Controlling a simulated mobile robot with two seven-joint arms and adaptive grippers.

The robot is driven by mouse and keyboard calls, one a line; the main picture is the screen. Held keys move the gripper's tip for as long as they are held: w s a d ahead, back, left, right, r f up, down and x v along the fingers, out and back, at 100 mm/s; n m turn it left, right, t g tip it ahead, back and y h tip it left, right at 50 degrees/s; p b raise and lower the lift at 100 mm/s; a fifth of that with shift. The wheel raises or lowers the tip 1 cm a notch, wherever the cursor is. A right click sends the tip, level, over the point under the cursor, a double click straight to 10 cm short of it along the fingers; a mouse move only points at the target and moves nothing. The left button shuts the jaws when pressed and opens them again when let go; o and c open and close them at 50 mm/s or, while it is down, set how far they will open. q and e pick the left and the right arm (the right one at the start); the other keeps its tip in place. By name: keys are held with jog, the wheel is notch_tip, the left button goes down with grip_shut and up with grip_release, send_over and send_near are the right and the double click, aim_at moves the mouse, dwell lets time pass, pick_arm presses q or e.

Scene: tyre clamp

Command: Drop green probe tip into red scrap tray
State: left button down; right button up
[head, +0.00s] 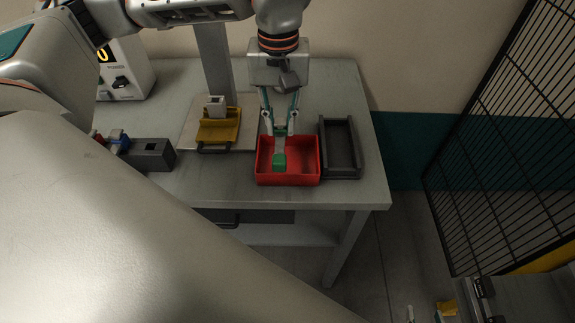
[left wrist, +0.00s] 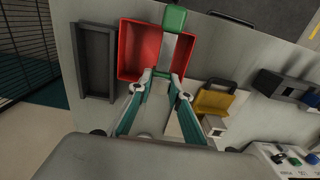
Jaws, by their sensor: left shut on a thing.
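My left gripper (head: 280,132) points down and is shut on the grey stem of the green probe tip (head: 279,162). The tip's green block hangs at the lower end, in front of the red scrap tray (head: 306,179) in the head view. In the left wrist view, the gripper (left wrist: 164,74) holds the same green probe tip (left wrist: 174,18), which partly covers the right side of the red tray (left wrist: 138,48). The exact height of the tip over the tray floor is hard to tell. The visible tray floor looks empty. My right gripper is not in view.
A dark empty tray (head: 341,148) stands right beside the red tray. Left of it is a yellow clamp fixture (head: 219,126) with a grey block. A dark grey block (head: 152,155) stands further left. The table's right edge is close by; a mesh fence (head: 500,130) stands beyond.

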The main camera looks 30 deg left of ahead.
pick_arm(q)
jog(key=c, duration=1.8)
grip_release()
notch_tip(320, 180, up, 12)
jog(key=shift+r, duration=0.1)
jog(key=shift+s+d, duration=0.1)
